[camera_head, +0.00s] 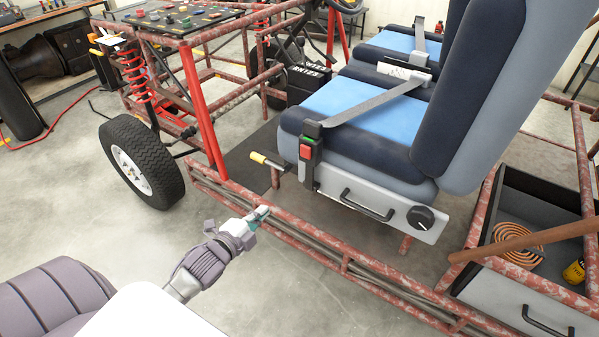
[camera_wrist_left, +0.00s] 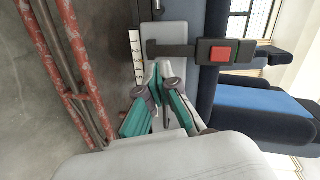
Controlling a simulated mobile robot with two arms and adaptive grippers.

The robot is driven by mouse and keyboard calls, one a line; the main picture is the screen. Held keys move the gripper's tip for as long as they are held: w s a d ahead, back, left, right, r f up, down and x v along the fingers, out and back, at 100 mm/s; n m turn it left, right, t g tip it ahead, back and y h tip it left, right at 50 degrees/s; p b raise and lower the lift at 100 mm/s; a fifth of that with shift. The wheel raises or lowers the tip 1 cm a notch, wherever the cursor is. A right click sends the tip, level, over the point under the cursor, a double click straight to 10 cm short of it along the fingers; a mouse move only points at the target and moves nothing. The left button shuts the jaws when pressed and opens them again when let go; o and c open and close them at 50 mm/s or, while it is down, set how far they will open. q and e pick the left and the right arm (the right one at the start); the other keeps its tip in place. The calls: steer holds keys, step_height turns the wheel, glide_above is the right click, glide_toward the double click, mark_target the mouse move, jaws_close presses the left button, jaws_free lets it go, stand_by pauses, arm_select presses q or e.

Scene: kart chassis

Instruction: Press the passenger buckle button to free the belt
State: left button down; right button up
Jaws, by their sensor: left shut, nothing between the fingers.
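The near blue seat (camera_head: 350,105) has a dark buckle (camera_head: 311,170) standing upright at its front side, with a red button (camera_head: 304,152) on its face. A grey belt (camera_head: 375,102) runs from the top of the buckle across the seat. The red button also shows in the left wrist view (camera_wrist_left: 221,54), where the buckle lies sideways. My left gripper (camera_head: 265,210) is shut and empty, near the frame's side rail, below and left of the buckle and apart from it. In the left wrist view its fingertips (camera_wrist_left: 159,70) meet beside the buckle's stalk. My right gripper is not in view.
A yellow-tipped lever (camera_head: 262,160) sticks out left of the buckle. The red chassis rail (camera_head: 300,232) runs below the seat. A dial (camera_head: 420,217) and black handle (camera_head: 366,206) sit on the seat base. A front wheel (camera_head: 140,160) stands left; open floor lies nearer.

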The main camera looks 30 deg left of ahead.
mark_target(305, 153)
arm_select(q)
step_height(305, 153, up, 9)
steer(key=d+m+t+h+b, duration=0.1)
steer(key=d+m+t, duration=0.1)
steer(key=m, duration=0.1)
steer(key=shift+w+m, duration=0.3)
steer(key=shift+w, duration=0.05)
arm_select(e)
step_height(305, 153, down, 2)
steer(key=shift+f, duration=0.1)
arm_select(q)
steer(key=w, duration=0.9)
steer(key=w+d, duration=0.1)
steer(key=w, duration=0.4)
steer(key=shift+p, duration=0.35)
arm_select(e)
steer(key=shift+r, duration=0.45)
arm_select(q)
steer(key=shift+h, duration=0.3)
